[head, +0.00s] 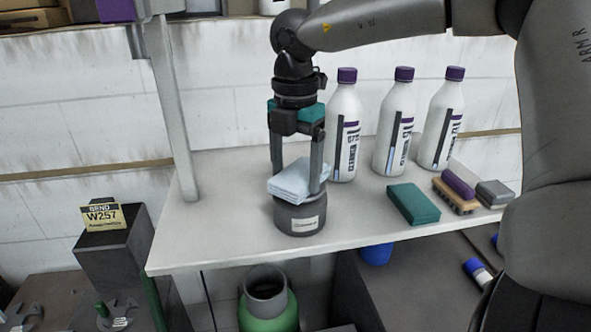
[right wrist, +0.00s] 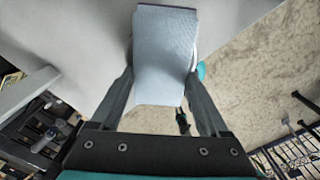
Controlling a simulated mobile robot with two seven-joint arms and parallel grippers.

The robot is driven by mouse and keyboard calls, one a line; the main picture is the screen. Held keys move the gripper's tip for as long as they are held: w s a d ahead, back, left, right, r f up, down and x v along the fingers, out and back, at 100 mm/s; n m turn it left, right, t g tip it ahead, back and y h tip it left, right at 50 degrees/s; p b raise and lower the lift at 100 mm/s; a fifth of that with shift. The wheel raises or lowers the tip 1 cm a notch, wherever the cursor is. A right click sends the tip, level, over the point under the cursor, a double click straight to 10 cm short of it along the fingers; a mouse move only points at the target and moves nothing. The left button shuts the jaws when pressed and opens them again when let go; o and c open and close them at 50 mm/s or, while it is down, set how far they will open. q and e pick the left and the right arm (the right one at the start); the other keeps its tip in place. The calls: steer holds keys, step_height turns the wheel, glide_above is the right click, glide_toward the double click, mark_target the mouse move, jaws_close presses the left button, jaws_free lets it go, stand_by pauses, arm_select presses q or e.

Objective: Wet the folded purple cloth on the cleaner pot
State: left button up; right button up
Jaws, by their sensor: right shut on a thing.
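The folded cloth (head: 290,182) looks pale blue in the head view, not purple. My right gripper (head: 297,184) points down and is shut on it, one finger on each side. The cloth is at the mouth of the dark grey cleaner pot (head: 299,217), which stands upright near the shelf's front edge and has a white label. The cloth hides most of the pot's opening; I cannot tell if they touch. In the right wrist view the cloth (right wrist: 165,55) fills the space between the fingers. My left gripper is not in view.
Three white bottles (head: 394,135) with purple caps stand behind and right of the pot. A green block (head: 413,203), a brush (head: 456,195) and a grey block (head: 494,194) lie further right on the pale shelf (head: 215,215). A post (head: 175,120) rises at left.

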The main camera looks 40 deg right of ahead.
mark_target(296, 177)
steer(key=shift+r+p, duration=1.9)
steer(key=shift+r, duration=1.65)
